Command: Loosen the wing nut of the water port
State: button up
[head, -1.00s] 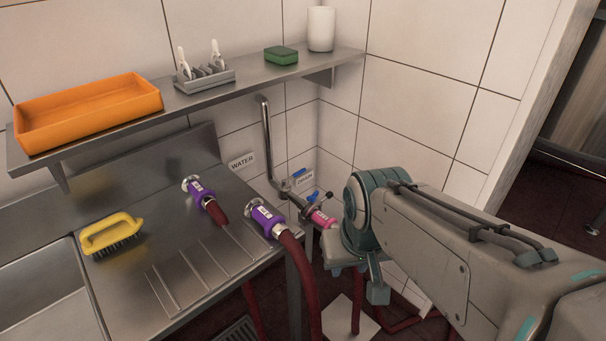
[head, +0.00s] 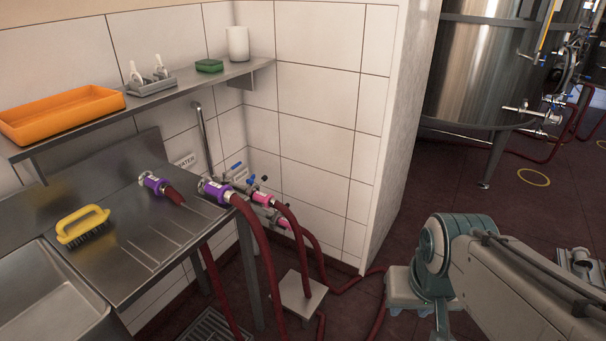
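The WATER sign (head: 183,161) is on the tiled wall, partly hidden. A bent metal pipe (head: 203,130) runs down beside it to valves with blue handles (head: 237,166) in the corner. Pink couplings with red hoses (head: 262,199) sit at these valves. Purple hose couplings on the steel counter cover part of the port. The wing nut is too small to tell apart. My arm is at the lower right, well apart from the port. The fingers of my gripper do not show.
Purple couplings (head: 215,190) and (head: 152,182), with red hoses, lie on the counter (head: 130,225) beside a yellow brush (head: 83,225). A shelf (head: 190,85) holds an orange tray (head: 62,114). Hoses trail past a pale block (head: 299,292). Steel tanks (head: 480,70) stand beyond the wall.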

aim_at(251, 181)
jog(key=z, duration=0.3)
jog(key=i, duration=0.6)
jog(key=u, duration=0.45)
jog(key=i, duration=1)
jog(key=u, duration=1)
jog(key=i, duration=0.25)
jog(key=u, duration=0.2)
